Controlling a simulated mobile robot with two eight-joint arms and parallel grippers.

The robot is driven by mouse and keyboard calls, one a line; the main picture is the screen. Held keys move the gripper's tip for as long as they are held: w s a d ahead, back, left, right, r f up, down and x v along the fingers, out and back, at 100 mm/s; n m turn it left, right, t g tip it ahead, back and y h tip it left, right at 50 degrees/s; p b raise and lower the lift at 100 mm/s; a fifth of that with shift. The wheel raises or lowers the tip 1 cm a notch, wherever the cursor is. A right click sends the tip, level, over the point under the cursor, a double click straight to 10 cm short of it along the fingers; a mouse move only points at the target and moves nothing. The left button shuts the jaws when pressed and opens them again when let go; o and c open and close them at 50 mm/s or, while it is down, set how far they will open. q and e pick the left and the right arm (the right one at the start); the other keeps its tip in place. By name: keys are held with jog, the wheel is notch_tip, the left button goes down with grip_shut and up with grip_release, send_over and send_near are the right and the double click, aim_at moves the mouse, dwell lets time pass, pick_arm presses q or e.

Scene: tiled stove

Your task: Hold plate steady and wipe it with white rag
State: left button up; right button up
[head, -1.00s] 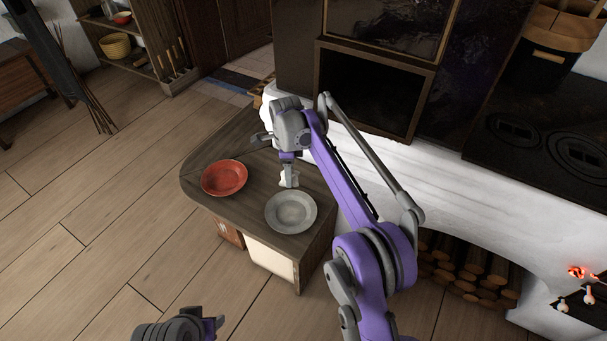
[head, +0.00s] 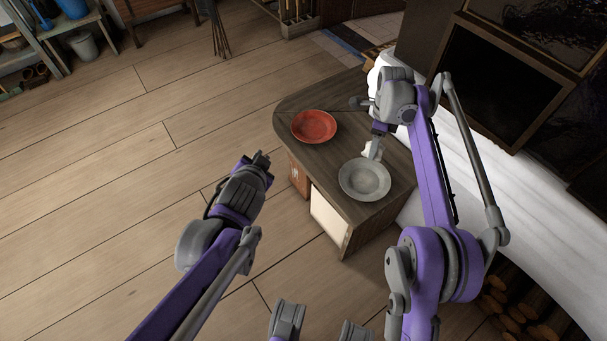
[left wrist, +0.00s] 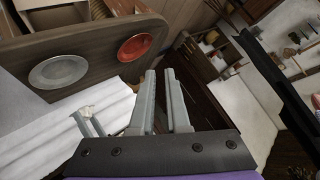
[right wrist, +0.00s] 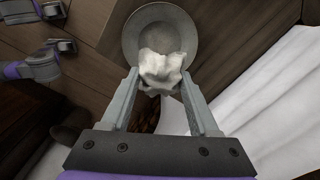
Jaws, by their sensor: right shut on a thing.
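A grey plate (head: 364,180) lies flat near the front edge of a dark wooden counter (head: 345,100). My right gripper (head: 373,146) is shut on a crumpled white rag (right wrist: 162,68) at the plate's back edge. In the right wrist view the rag overlaps the plate's rim (right wrist: 143,22) from above; I cannot tell whether it touches. My left gripper (head: 262,157) is in the air left of the counter, away from the plate, with a narrow gap between its empty fingers. The left wrist view also shows the plate (left wrist: 58,70).
A red plate (head: 314,127) lies on the counter to the left of the grey one. The white stove side (head: 470,170) borders the counter on the right, with firewood (head: 515,305) below. The floor (head: 110,210) left of the counter is open.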

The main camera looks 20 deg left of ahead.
pick_arm(q)
jog(key=w+d+r+m+t+h, duration=0.15)
jog(key=w+m+t+h, duration=0.5)
jog(key=w+m, duration=1)
jog(key=m+g+h, duration=0.9)
jog(key=m, duration=0.3)
send_near(335, 178)
notch_tip(335, 178, up, 3)
jog(key=a, duration=0.2)
jog(key=x, duration=0.7)
jog(key=s+x, duration=0.1)
jog(key=x, duration=0.3)
jog(key=shift+w+d, duration=0.15)
jog(key=shift+d, duration=0.5)
grip_shut()
